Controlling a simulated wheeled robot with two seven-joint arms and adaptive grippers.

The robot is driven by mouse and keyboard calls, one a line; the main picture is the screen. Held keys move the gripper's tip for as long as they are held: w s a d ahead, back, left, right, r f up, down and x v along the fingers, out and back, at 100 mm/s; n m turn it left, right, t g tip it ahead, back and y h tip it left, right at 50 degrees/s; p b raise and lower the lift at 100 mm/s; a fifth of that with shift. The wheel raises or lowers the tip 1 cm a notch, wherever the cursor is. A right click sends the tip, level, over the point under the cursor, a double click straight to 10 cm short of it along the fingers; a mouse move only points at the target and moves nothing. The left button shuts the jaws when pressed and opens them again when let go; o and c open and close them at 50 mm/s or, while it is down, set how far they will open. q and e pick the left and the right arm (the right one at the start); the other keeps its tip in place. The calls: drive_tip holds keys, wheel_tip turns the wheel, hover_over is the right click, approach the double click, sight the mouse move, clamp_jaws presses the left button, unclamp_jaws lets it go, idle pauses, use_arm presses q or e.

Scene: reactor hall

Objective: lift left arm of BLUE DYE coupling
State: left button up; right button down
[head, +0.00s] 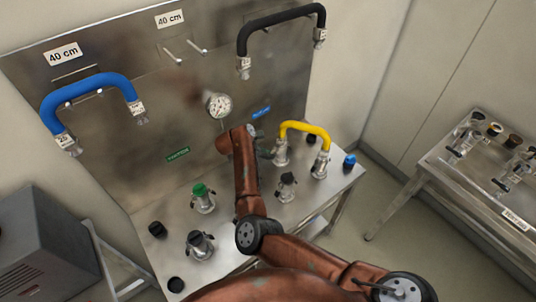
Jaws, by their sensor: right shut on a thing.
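A blue label (261,112), its text too small to read surely, is on the steel back panel. Below it, a metal coupling (281,155) stands on the bench with the left end of a short yellow hose (306,127) on it. My right arm reaches up from the bottom right, and its dark gripper (265,153) is at the left side of this coupling. It is shut at the coupling's left arm; the fingertips and the arm are small and partly hidden. The hose's right end is on a second coupling (321,164). My left gripper is not in view.
Capped couplings, one green-topped (203,198) and others dark-topped (200,245), stand on the bench. A blue hose (90,90) and a black hose (280,25) hang on the panel, near a gauge (218,105). A side table (455,160) stands at the right, with floor between.

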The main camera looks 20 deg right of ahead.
drive_tip(key=r+y, duration=0.1)
drive_tip(key=g+y+p, duration=0.1)
drive_tip(key=y, duration=0.1)
drive_tip(key=shift+w+d+r, duration=0.1)
drive_tip(key=shift+r, duration=0.3)
drive_tip(key=shift+d+r+g+y, duration=0.15)
drive_tip(key=shift+r+g+y, duration=0.15)
drive_tip(key=shift+y, duration=0.65)
drive_tip(key=shift+d+r+g+y, duration=0.15)
drive_tip(key=shift+g+y, duration=0.25)
drive_tip(key=shift+y, duration=0.55)
drive_tip(key=shift+a+r, duration=0.1)
drive_tip(key=c, duration=1.9)
unclamp_jaws()
drive_tip(key=r, duration=0.8)
drive_tip(key=a+r, duration=0.1)
drive_tip(key=r, duration=0.3)
drive_tip(key=shift+d, duration=0.1)
